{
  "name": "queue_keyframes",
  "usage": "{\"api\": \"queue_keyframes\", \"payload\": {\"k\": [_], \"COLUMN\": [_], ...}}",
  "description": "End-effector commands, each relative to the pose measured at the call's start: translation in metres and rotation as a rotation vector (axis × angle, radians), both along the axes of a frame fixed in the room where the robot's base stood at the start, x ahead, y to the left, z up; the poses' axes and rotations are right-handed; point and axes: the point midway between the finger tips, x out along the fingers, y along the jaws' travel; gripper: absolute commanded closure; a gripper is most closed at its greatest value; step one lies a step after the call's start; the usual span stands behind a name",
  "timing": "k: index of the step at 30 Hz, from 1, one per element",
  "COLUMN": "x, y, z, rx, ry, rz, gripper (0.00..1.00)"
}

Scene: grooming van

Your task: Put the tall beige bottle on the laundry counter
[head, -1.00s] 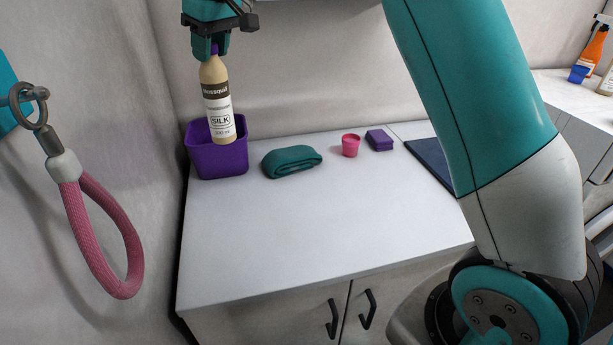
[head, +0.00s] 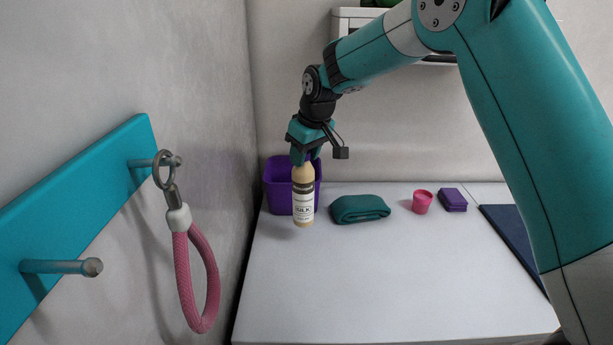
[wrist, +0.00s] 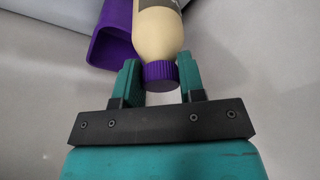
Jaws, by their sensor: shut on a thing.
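The tall beige bottle (head: 303,197) has a dark-and-white label and a purple cap. My gripper (head: 304,157) is shut on it at the cap end, and the bottle hangs upright below the fingers. In the wrist view the purple cap (wrist: 161,74) sits between my two teal fingers. The bottle is over the back left of the white laundry counter (head: 370,275), in front of a purple bin. Its base is close to the counter top; I cannot tell whether it touches.
The purple bin (head: 278,190) stands just behind the bottle. A folded teal towel (head: 359,208), a pink cup (head: 422,201) and a purple box (head: 453,200) lie to the right. A pink leash loop (head: 190,280) hangs on the left wall. The counter's front is clear.

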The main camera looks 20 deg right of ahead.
Motion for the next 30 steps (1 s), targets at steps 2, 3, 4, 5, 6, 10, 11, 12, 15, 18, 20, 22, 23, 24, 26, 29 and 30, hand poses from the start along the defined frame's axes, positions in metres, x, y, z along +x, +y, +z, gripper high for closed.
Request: {"api": "queue_keyframes", "payload": {"k": [2,3,4,5,6,10,11,12,15,18,20,22,23,24,26,29,30], "x": [0.000,0.000,0.000,0.000,0.000,0.000,0.000,0.000,0.000,0.000,0.001,0.001,0.001,0.000,0.000,0.000,0.000], "y": [0.000,0.001,0.001,0.001,0.001,0.001,0.001,0.001,0.001,0.001,0.001,0.001,0.001,0.001,0.001,0.001,0.001], "z": [-0.012,-0.017,-0.021,-0.024,-0.026,-0.041,-0.046,-0.052,-0.065,-0.070,-0.071,-0.071,-0.071,-0.071,-0.072,-0.074,-0.074], "rx": [0.000,0.000,0.001,0.000,0.001,0.000,0.001,0.001,0.000,0.000,0.001,0.001,0.001,0.001,0.001,0.000,0.000], "ry": [0.001,0.000,-0.001,0.000,-0.001,0.001,0.002,0.002,0.000,-0.002,-0.004,-0.003,-0.003,-0.003,-0.003,-0.002,-0.002], "rz": [0.001,0.002,0.002,0.002,0.002,0.002,0.002,0.002,0.002,0.002,0.002,0.002,0.002,0.002,0.002,0.002,0.002], "gripper": [1.00,1.00,1.00,1.00,1.00,1.00,1.00,1.00,1.00,1.00,1.00,1.00,1.00,1.00,1.00,0.59,0.50]}}
